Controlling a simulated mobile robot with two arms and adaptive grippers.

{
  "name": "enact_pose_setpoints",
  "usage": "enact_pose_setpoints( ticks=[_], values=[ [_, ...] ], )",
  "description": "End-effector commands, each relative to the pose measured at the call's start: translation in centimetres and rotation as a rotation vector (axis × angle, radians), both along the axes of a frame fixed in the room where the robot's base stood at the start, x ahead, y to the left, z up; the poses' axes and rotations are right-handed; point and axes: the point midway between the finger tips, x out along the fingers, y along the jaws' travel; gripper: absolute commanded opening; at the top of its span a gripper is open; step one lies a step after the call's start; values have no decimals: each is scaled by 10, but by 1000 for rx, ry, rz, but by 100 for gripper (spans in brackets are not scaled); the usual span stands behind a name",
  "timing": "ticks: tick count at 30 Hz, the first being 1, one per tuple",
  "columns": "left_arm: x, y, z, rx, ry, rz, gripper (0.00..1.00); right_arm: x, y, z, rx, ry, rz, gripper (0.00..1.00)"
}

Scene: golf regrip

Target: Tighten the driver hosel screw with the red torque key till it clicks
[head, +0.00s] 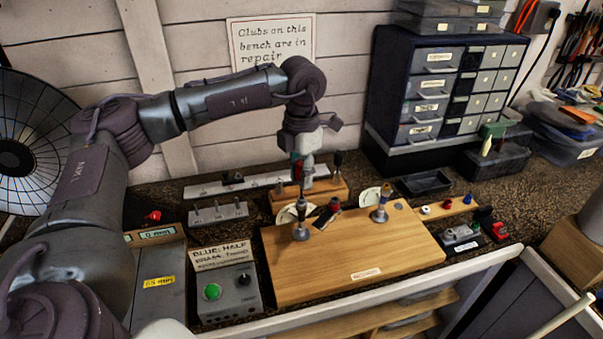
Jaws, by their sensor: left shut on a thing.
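My left gripper (305,168) points down over the back of the wooden board (400,255). Round metal stands (300,232) (380,215) hold short upright pieces. My right gripper is out of view.
A wooden tool block (336,190) stands behind the board. A control box with a green button (237,293) is at its left. A drawer cabinet (440,85), a black tray (425,183) and a small-parts strip (448,208) are at the right. The board's front is clear.

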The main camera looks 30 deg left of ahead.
Motion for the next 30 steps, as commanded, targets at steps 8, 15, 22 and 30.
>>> enact_pose_setpoints(
  ticks=[8, 15, 22, 30],
  values=[
    [0, 0, 0, 0, 0, -11, 0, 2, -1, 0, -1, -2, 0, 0],
    [0, 0, -2, -1, 0, -313, 0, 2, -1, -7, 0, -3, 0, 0],
    [0, 0, -1, 0, 0, -500, 0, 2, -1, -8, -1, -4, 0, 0],
    [0, 0, -1, 0, 1, -510, 0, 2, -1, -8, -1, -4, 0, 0]
  ],
)
